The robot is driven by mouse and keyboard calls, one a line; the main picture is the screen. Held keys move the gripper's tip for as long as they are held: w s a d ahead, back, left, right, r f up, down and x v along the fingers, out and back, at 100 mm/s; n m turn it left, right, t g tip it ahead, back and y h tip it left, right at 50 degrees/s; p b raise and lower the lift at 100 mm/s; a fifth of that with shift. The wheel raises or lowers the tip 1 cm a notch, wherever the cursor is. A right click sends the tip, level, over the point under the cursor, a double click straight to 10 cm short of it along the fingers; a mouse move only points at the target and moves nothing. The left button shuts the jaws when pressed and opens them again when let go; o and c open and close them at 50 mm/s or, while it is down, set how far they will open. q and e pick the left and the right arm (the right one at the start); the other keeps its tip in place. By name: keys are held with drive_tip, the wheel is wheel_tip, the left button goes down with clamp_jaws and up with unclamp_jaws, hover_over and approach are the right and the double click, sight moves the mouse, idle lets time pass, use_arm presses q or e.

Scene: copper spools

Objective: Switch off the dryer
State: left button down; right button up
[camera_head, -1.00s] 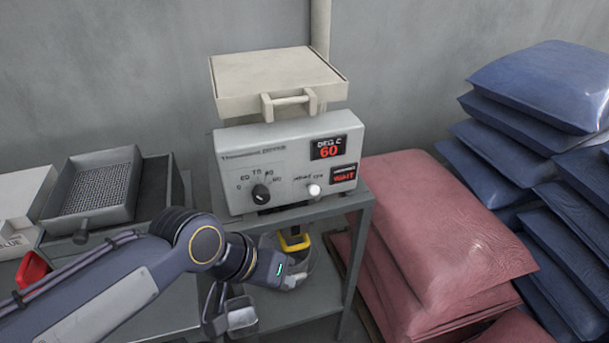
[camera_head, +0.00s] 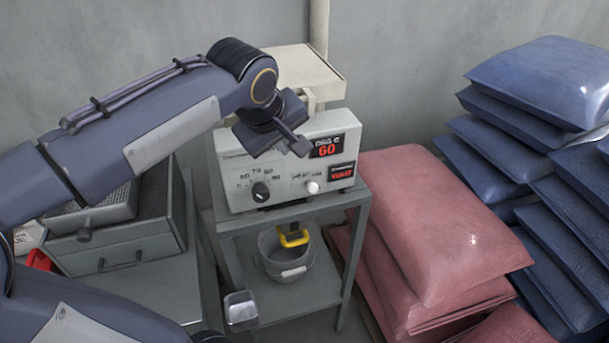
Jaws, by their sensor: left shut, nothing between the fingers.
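The dryer (camera_head: 285,175) is a pale grey box on a grey metal stand. Its front has a black dial (camera_head: 261,191), a white round knob (camera_head: 313,187), a red display (camera_head: 328,146) reading 60 and a lit red panel (camera_head: 342,172) below it. My left gripper (camera_head: 300,147) is shut and empty, in front of the upper part of the dryer's face, above the dial and white knob. My right gripper is not in view.
Red sacks (camera_head: 430,225) and blue sacks (camera_head: 540,85) are piled on the right. A grey drawer unit (camera_head: 125,250) stands on the left.

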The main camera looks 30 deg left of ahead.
use_arm(q)
hover_over(310, 186)
drive_tip(key=s+a, duration=0.1)
drive_tip(key=a, duration=0.2)
wheel_tip(310, 186, down, 8)
drive_tip(key=f, duration=0.1)
drive_tip(key=shift+d+f+p, duration=0.4)
drive_tip(key=shift+d+f, duration=0.25)
drive_tip(key=shift+f, duration=0.05)
drive_tip(key=shift+d+f, duration=0.4)
drive_tip(key=shift+f, duration=0.2)
drive_tip(key=f+t+y+b, duration=0.1)
drive_tip(key=b, duration=0.8)
drive_tip(key=s+d+f+m+t+y+b, duration=0.1)
drive_tip(key=t+y+b, duration=0.1)
drive_tip(key=b, duration=0.7)
drive_tip(key=d+f+t+y+b, duration=0.1)
drive_tip(key=t+y+b, duration=0.1)
drive_tip(key=b, duration=0.7)
drive_tip(key=shift+s+d+f, duration=0.1)
drive_tip(key=shift+s+f, duration=0.15)
drive_tip(key=shift+s, duration=0.15)
drive_tip(key=shift+r, duration=0.1)
